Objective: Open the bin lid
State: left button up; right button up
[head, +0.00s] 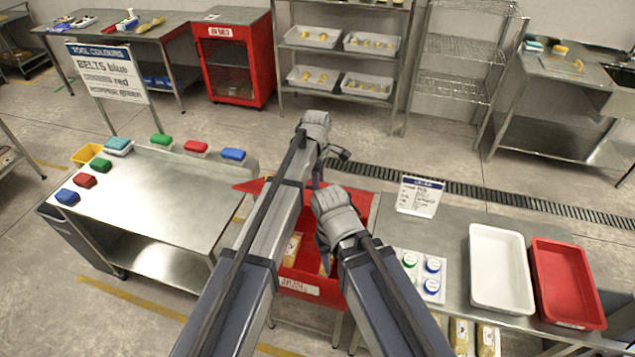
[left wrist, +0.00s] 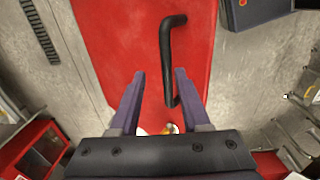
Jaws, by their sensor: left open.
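The red bin (head: 298,287) stands between the two benches, partly hidden behind my arms. Red lid surface (head: 357,203) shows beside my wrists; how far it is raised I cannot tell. In the left wrist view the red lid (left wrist: 105,45) fills the middle. Its black bar handle (left wrist: 167,50) runs down between my left fingertips, nearer the right finger. My left gripper (left wrist: 160,76) is open and not closed on the handle; it also shows over the bin in the head view (head: 325,163).
A steel bench (head: 160,195) with coloured blocks stands left. The right bench (head: 455,240) holds a sign (head: 420,196), a white tray (head: 500,268), a red tray (head: 566,282) and round-lidded pots (head: 432,264). Yellowish packs (head: 292,247) show inside the bin. Floor behind the bin is clear.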

pick_arm(q)
notch_tip(320, 180, up, 6)
jog(key=w+p, duration=0.2)
jog(key=p, duration=0.3)
jog(key=shift+w+d+f, duration=0.2)
jog(key=shift+w+d, duration=0.05)
jog(key=shift+d, duration=0.2)
pick_arm(e)
notch_tip(320, 180, up, 6)
jog(key=shift+f, duration=0.2)
jog(key=shift+c, duration=0.2)
